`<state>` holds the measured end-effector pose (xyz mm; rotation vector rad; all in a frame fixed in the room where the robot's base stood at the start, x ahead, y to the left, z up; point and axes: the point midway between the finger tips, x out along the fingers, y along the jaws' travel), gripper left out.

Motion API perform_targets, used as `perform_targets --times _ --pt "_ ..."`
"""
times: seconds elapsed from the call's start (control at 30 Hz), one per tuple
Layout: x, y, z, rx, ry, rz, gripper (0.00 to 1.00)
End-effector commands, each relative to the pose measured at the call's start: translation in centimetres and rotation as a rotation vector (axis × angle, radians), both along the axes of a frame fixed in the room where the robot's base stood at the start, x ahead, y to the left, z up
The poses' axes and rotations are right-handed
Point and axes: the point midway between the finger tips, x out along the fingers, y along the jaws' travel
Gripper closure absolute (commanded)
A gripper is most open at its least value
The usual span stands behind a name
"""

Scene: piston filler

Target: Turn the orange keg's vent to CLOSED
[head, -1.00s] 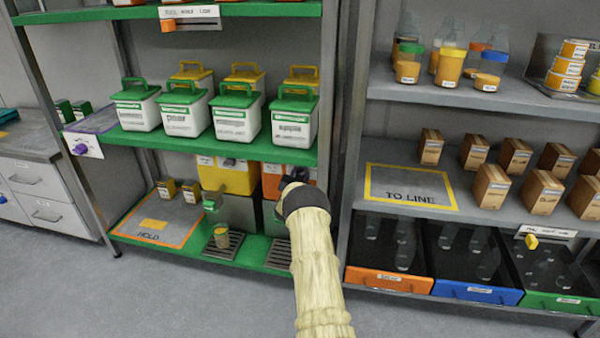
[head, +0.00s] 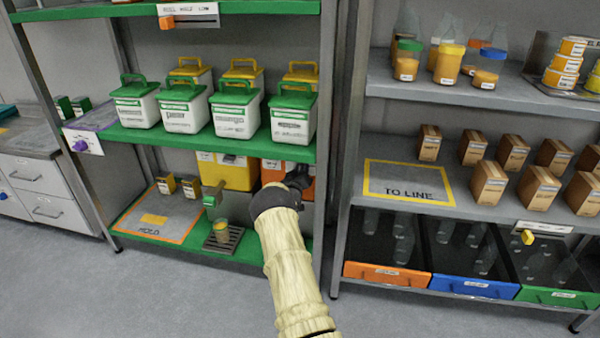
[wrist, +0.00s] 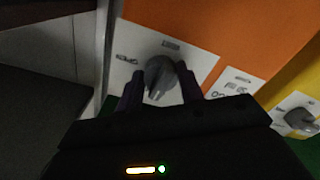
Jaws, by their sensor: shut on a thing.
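The orange keg (head: 272,172) stands on the lower green shelf, partly hidden behind my arm. In the wrist view, its orange front (wrist: 245,30) fills the upper right. The grey vent knob (wrist: 160,76) sits on a white label plate (wrist: 205,60) with small lettering at its left and top, too blurred to read surely. My gripper (wrist: 160,90) is shut on the vent knob, with a dark finger on each side of it. In the head view, the fingers and knob are mostly hidden by my dark wrist. I cannot tell which marking the knob points to.
A yellow keg (head: 230,172) stands close on the left; its own grey knob (wrist: 298,118) shows in the wrist view. A metal shelf post (head: 335,130) stands just right of my gripper. Several green-lidded tubs (head: 235,115) are above. A cup (head: 221,230) sits on a grate.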

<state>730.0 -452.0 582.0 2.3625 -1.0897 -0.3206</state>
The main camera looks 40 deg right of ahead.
Motion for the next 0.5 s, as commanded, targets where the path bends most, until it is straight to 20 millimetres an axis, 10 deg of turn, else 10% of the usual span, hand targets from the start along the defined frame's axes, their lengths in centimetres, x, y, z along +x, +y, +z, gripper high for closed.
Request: perform_targets --times 0.5 --pt "-0.14 -0.06 -0.24 -0.073 0.093 -0.001 0.86"
